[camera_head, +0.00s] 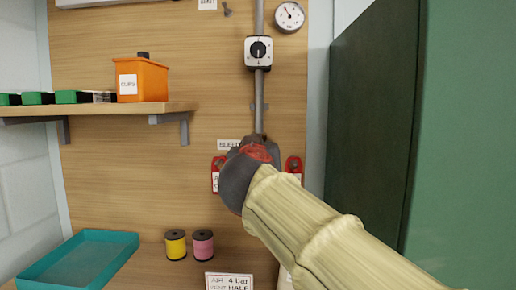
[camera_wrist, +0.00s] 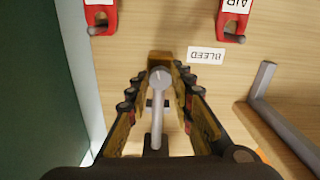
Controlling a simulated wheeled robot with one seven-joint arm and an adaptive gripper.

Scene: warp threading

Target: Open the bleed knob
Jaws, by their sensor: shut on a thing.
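The bleed knob (camera_wrist: 160,78) shows in the wrist view as a round grey end in front of a brass-coloured block, beside the upside-down BLEED label (camera_wrist: 206,55). My gripper (camera_wrist: 160,74) has its two fingers on either side of the knob and is shut on it. In the head view my gripper (camera_head: 258,152) is at the lower end of the grey pipe (camera_head: 259,100), just right of the BLEED label (camera_head: 229,145). There my gripper and wrist hide the knob. Its turned position cannot be told.
Red tagged pieces (camera_head: 217,175) (camera_head: 294,166) hang either side of my gripper. Above are a black dial valve (camera_head: 259,52) and a gauge (camera_head: 289,17). A shelf (camera_head: 110,112) with an orange bin (camera_head: 141,80) is left; a green cabinet (camera_head: 370,120) stands close right.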

